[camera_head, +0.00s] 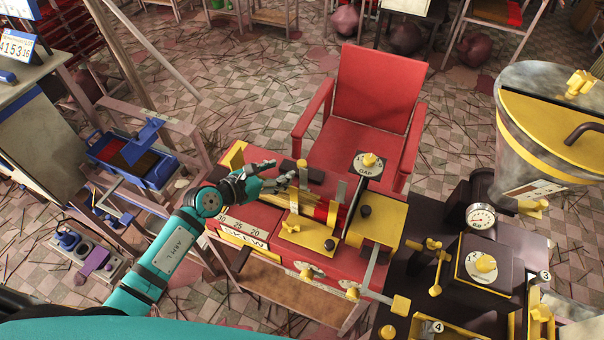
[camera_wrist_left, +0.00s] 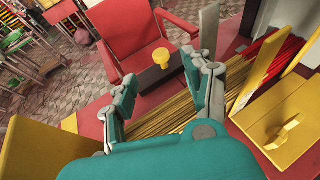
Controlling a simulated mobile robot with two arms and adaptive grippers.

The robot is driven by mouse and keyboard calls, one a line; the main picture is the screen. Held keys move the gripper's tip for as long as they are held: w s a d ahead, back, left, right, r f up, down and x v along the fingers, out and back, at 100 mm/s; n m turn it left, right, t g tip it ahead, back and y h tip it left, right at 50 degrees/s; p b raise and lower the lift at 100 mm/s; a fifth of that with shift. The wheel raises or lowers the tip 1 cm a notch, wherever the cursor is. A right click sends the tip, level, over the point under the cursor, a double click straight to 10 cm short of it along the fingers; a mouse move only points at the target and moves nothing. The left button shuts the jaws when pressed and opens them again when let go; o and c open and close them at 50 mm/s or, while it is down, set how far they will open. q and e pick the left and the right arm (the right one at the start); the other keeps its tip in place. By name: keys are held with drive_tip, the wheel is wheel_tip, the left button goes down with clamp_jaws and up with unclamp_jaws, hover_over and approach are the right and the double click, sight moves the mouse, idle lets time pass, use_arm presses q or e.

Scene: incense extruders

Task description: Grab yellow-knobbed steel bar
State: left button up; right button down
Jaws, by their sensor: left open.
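On the red machine, a slanting flat steel bar (camera_head: 371,264) hangs over the front edge beside the yellow plate. A yellow knob (camera_head: 401,305) sits near its lower right; I cannot tell whether they join. Upright steel strips (camera_head: 341,191) stand among the yellow sticks, and one shows in the left wrist view (camera_wrist_left: 208,30). A yellow knob (camera_wrist_left: 160,57) tops a dark block behind the sticks. I cannot tell which bar is the named one. My left gripper (camera_head: 277,174) is open above the machine's left part, its fingers (camera_wrist_left: 160,68) apart over the sticks. My right gripper is out of view.
A red chair (camera_head: 375,88) stands behind the machine. A dark machine with a gauge (camera_head: 481,216) and a yellow-topped drum (camera_head: 552,130) are at the right. A blue tray (camera_head: 130,160) is on a stand at the left. Yellow panels flank the sticks.

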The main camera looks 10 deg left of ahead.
sight(302, 162)
use_arm(q)
drive_tip(key=b+x, duration=0.1)
drive_tip(key=x, duration=0.3)
drive_tip(key=b+x, duration=0.3)
drive_tip(key=x, duration=0.2)
drive_tip(key=shift+w+d+f+b, duration=0.2)
drive_tip(key=shift+w+b, duration=0.1)
drive_tip(key=shift+b, duration=0.1)
drive_tip(key=shift+r, duration=0.1)
drive_tip(key=shift+s, duration=0.1)
drive_tip(key=shift+c, duration=0.8)
clamp_jaws()
drive_tip(key=shift+r, duration=0.2)
